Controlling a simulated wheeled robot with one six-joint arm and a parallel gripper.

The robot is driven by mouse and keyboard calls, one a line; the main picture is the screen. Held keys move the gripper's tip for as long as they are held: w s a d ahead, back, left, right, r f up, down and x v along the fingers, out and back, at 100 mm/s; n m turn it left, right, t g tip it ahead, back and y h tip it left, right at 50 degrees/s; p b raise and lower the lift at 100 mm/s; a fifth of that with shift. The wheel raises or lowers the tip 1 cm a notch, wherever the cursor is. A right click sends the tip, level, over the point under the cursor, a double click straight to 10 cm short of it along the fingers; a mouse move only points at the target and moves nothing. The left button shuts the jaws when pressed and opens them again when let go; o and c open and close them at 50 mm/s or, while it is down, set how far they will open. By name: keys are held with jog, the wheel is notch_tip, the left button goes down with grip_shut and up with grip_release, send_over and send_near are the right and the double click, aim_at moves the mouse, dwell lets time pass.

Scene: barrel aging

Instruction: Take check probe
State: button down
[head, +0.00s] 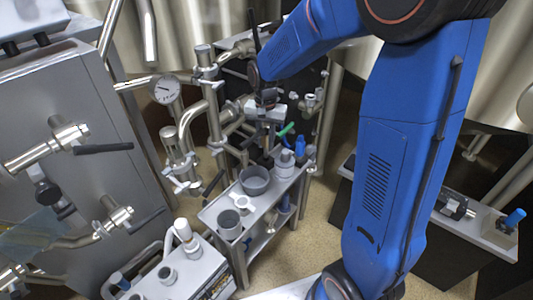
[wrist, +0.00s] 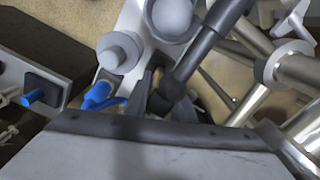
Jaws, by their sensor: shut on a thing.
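In the wrist view a dark grey rod with a black end, which I take to be the check probe (wrist: 200,52), runs diagonally up and right from between my fingers. My gripper (wrist: 162,92) is shut on it. In the head view my gripper (head: 267,122) is above the back end of the small metal stand, and the probe is hard to make out there among the pipes. The probe crosses in front of a grey bowl (wrist: 172,12) in the wrist view. Its lower end is partly hidden by my gripper.
A blue item (head: 299,146) is close to my gripper. Steel pipes and valves crowd the left side. Open floor lies right of the stand.

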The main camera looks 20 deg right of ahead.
aim_at(266, 130)
jog(key=shift+r, duration=2.65)
